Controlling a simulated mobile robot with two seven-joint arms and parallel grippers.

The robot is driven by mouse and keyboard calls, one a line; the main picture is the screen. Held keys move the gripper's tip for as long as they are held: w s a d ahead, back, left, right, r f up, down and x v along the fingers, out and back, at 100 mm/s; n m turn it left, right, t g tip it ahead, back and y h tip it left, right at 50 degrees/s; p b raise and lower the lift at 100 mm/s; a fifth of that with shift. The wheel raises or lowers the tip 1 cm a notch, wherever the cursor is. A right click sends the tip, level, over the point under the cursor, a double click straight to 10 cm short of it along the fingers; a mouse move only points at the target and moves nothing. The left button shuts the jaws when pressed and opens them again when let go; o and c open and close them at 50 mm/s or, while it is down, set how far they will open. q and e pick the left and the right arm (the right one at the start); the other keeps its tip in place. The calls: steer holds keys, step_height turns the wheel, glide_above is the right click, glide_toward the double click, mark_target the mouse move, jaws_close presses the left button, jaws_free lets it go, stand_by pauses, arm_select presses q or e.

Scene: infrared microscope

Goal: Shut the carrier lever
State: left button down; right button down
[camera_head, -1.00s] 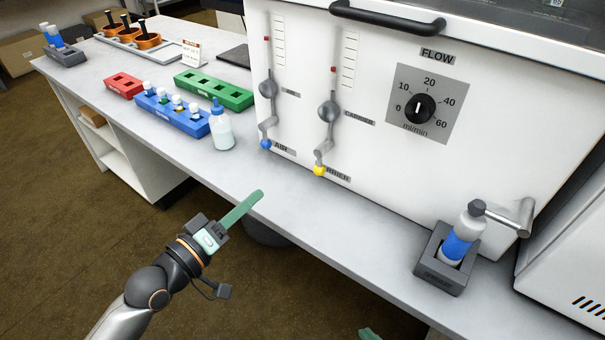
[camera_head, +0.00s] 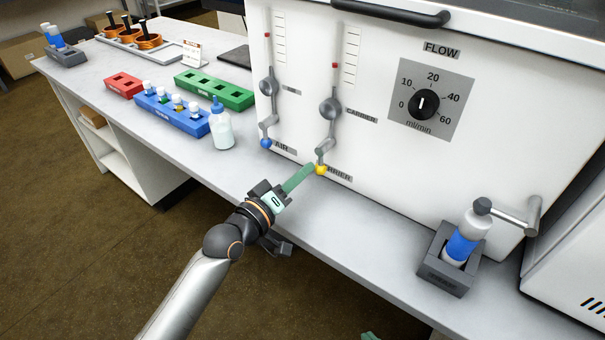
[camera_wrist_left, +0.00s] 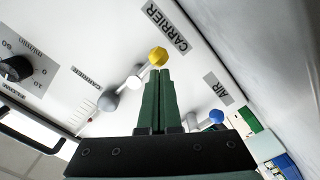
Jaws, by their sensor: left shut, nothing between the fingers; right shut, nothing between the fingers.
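The carrier lever (camera_head: 324,150) is a grey crank with a yellow knob (camera_head: 321,170) on the white panel, hanging down beside the CARRIER label. My left gripper (camera_head: 312,168) has its green fingers shut and empty, with the tips right by the yellow knob. In the left wrist view the yellow knob (camera_wrist_left: 158,56) stands just beyond the shut fingertips (camera_wrist_left: 158,72); I cannot tell whether they touch. The air lever's blue knob (camera_head: 266,143) is to the left. Of my right gripper, only a green fingertip (camera_head: 369,336) shows at the bottom edge.
A flow dial (camera_head: 423,104) is on the panel at right. A bottle in a grey holder (camera_head: 446,275) stands at the right under a metal arm. A dropper bottle (camera_head: 221,130) and blue rack (camera_head: 172,114) stand left. The bench front between is clear.

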arm_select(q)
steer(key=shift+s+d+n+p, duration=0.1)
steer(key=shift+d+n+p, duration=0.05)
steer(key=shift+n+p, duration=0.35)
arm_select(e)
steer(key=shift+s+r, duration=0.15)
steer(key=shift+s, duration=0.05)
stand_by(0.4)
